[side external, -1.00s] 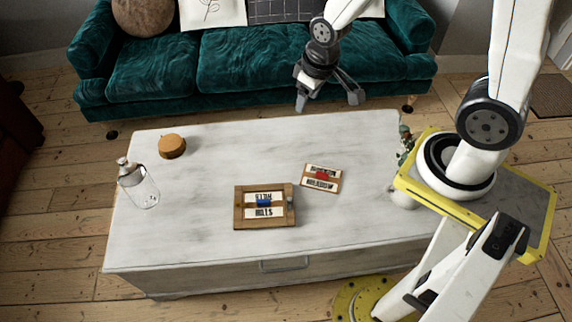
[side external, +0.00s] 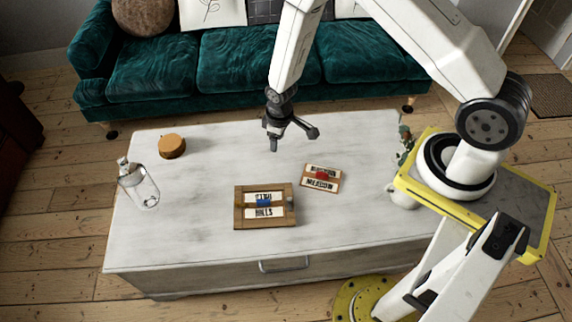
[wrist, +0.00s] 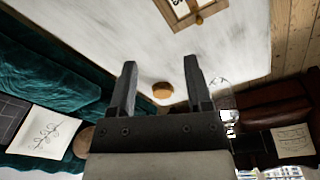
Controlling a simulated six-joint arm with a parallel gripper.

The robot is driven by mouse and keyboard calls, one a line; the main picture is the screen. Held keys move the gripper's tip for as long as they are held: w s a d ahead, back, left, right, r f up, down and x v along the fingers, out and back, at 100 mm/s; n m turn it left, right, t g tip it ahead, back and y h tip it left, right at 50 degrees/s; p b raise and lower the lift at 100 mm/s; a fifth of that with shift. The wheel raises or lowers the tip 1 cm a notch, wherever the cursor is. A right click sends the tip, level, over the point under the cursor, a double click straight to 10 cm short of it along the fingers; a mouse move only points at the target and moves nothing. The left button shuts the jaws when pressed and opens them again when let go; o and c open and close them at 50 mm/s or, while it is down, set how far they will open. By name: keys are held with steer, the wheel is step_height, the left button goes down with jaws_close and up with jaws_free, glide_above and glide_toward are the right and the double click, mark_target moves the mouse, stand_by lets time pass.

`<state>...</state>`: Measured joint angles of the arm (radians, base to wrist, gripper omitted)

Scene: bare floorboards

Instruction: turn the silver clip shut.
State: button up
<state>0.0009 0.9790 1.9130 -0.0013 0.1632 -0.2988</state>
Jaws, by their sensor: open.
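A wooden framed board (side external: 238,221) lies on the white table, with pale lettered strips and a blue piece (side external: 264,203) at its middle. A small grey piece (side external: 290,205) at its right edge looks like the silver clip. It is too small to tell how it is turned. The board's edge also shows at the top of the wrist view (wrist: 178,22). My gripper (side external: 294,141) is open and empty above the table, behind the board and apart from it. Its two spread fingers show in the wrist view (wrist: 160,64).
A smaller lettered board (side external: 333,178) with a red piece lies to the right of the framed board. A round orange-brown object (side external: 172,146) and a clear bottle (side external: 141,187) stand at the table's left. A white pot with a plant (side external: 401,197) stands at the right edge.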

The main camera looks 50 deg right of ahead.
step_height(320, 180, down, 10)
steer(key=r+n, duration=0.1)
steer(key=n+g, duration=0.1)
glide_above(289, 198)
step_height(289, 198, down, 10)
steer(key=shift+w+r, duration=0.15)
steer(key=shift+r, duration=0.05)
steer(key=shift+s+f, duration=0.25)
steer(key=shift+f, duration=0.3)
steer(key=shift+f, duration=0.15)
steer(key=shift+f, duration=3.75)
jaws_close()
